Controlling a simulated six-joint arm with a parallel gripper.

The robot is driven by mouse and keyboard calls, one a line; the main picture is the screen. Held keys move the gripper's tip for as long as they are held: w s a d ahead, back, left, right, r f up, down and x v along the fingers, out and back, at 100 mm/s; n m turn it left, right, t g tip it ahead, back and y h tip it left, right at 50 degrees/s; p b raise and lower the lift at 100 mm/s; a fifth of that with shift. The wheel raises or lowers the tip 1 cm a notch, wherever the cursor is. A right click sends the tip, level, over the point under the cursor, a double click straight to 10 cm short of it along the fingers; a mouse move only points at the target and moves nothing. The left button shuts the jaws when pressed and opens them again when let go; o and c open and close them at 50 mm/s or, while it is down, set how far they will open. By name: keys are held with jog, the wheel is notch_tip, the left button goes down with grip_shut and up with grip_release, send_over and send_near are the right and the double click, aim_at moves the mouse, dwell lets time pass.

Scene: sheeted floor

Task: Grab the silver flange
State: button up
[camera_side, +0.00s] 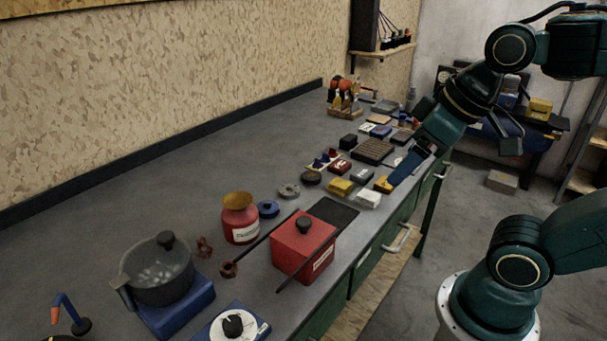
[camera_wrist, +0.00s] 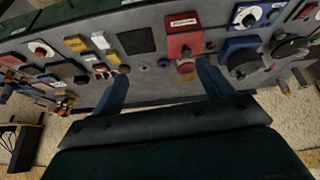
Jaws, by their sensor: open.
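The silver flange (camera_side: 289,190) is a small grey ring-shaped disc lying flat on the grey bench in the side view. It sits between a blue round part (camera_side: 268,209) and a dark round part (camera_side: 311,178). In the wrist view, the flange appears as a small grey disc (camera_wrist: 144,67) between my two fingers. My gripper (camera_side: 402,170) is above the bench's front edge in the side view, to the right of the flange and apart from it. In the wrist view, my gripper (camera_wrist: 162,69) shows two blue fingers spread wide with nothing held.
A red canister (camera_side: 241,225), a red box (camera_side: 303,246) with a dark rod beside it, and a grey pot (camera_side: 160,270) stand left and in front. Several small blocks, including a yellow one (camera_side: 340,187), crowd the bench right of the flange. Bare bench lies behind it.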

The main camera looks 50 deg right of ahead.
jog(key=w+d+r+n+g, duration=0.25)
jog(key=w+n, duration=0.25)
jog(key=w, duration=0.5)
jog(key=n+g, duration=0.3)
jog(key=n, duration=1.1)
send_over(289, 190)
notch_tip(289, 190, down, 15)
jog(key=shift+r, duration=0.15)
jog(key=shift+d, duration=0.1)
jog(key=shift+f, duration=4.25)
jog(key=shift+f, duration=0.1)
